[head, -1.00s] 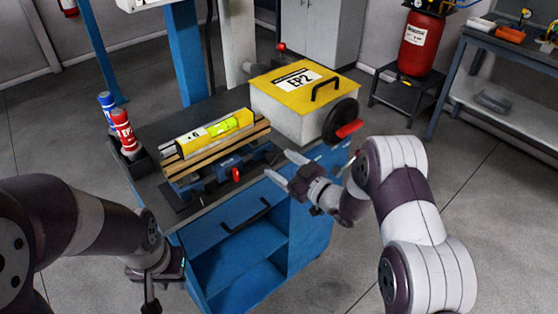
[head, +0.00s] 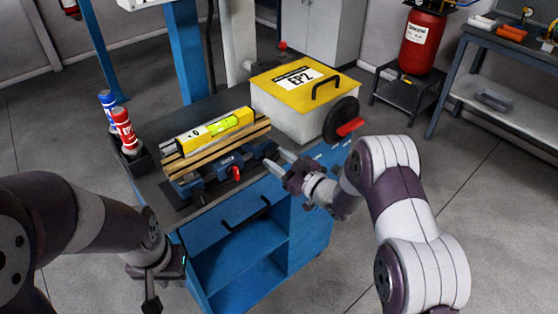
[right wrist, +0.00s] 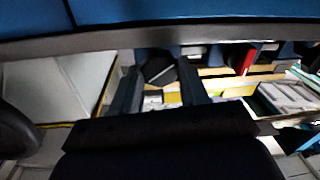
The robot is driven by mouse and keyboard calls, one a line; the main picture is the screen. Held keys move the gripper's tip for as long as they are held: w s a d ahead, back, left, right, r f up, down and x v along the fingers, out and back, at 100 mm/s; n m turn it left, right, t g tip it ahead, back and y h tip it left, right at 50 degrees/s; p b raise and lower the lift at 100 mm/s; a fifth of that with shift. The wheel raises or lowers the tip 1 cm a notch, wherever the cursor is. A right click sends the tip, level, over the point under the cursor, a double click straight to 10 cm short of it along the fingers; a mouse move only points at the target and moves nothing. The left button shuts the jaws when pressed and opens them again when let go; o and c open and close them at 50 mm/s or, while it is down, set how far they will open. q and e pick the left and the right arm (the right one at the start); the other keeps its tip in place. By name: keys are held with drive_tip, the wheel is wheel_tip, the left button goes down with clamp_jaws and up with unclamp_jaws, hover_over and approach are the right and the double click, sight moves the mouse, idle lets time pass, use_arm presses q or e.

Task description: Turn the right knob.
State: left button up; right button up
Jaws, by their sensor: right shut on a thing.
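A blue vise (head: 205,184) on the bench clamps wooden strips (head: 222,147) under a yellow level. A red knob (head: 236,173) shows on its front. My right gripper (head: 275,160) is at the vise's right end, its fingers close together. In the right wrist view, a dark knob (right wrist: 160,71) sits between the fingertips of my right gripper (right wrist: 161,80), and I take it for the right knob. In the head view that knob is hidden by the fingers. My left gripper (head: 151,290) hangs at lower left, away from the vise; its jaw gap is unclear.
A grey box with a yellow lid (head: 297,83) stands right behind the vise, with a black wheel and red handle (head: 350,127) near my right arm. Red and blue bottles (head: 123,128) stand at the bench's left. The blue bench (head: 250,255) has open shelves below.

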drive_tip(key=m, duration=0.2)
drive_tip(key=shift+f+m, duration=0.1)
drive_tip(key=shift+m, duration=0.3)
drive_tip(key=shift+m+t, duration=0.3)
drive_tip(key=shift+m, duration=1.5)
drive_tip(key=o, duration=1.1)
drive_tip(key=shift+c, duration=0.2)
